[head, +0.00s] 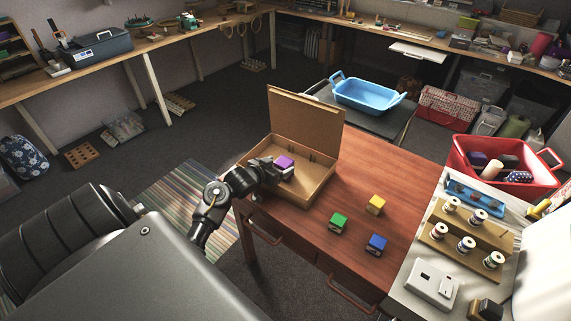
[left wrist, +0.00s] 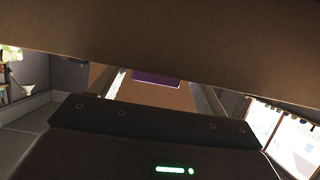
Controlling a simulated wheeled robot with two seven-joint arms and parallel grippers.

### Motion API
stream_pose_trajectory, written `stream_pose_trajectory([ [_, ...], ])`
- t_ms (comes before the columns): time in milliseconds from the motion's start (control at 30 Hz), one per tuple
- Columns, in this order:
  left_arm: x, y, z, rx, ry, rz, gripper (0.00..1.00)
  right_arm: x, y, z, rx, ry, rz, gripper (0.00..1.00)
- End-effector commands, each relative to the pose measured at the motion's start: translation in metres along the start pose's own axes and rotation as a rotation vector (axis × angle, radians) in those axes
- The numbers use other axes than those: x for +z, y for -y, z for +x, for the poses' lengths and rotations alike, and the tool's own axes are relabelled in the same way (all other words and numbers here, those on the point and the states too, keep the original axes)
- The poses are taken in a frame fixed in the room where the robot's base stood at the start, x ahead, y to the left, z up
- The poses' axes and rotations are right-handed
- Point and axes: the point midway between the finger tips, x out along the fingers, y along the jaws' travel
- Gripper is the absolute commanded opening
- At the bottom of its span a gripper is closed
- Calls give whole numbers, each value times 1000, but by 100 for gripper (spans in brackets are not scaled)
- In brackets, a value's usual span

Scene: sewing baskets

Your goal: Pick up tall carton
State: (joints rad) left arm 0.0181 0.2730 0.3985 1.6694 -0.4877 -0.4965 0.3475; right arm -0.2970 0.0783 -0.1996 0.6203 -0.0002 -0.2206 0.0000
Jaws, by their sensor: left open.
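A small box with a purple top (head: 284,161) is at the open cardboard box (head: 312,188), by my left gripper (head: 277,172). A purple patch of it also shows in the left wrist view (left wrist: 155,80), between the fingers and beyond them. My left gripper is open and reaches over the near left side of the cardboard box; I cannot tell whether it touches the purple-topped box. Green (head: 338,223), yellow (head: 376,204) and blue (head: 376,244) small boxes stand on the table. I cannot tell which is the tall carton. My right gripper is not in view.
The cardboard box's lid (head: 303,125) stands up at its back. The wooden table (head: 310,241) is clear around the small boxes. A blue basket (head: 366,95) is behind. At the right are a red basket (head: 460,158) and a spool rack (head: 468,233).

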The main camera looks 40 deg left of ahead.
Motion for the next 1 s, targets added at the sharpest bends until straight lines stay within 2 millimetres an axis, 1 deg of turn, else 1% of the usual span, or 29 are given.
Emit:
stream_pose_trajectory([
  [67,0,-1,1,1,0,0,75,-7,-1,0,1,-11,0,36],
  [167,-2,-2,9,2,-1,-2,75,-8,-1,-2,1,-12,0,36],
  [300,-3,-5,30,2,0,-2,75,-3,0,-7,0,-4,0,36],
  [433,-1,-5,47,2,0,-1,75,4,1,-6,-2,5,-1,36],
  [533,0,-5,52,2,0,1,75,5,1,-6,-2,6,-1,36],
  [733,0,-5,52,1,0,2,75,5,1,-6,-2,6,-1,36],
  [767,0,-5,52,1,0,2,73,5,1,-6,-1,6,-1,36],
  [1000,-1,-5,52,2,0,2,42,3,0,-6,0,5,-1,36],
])
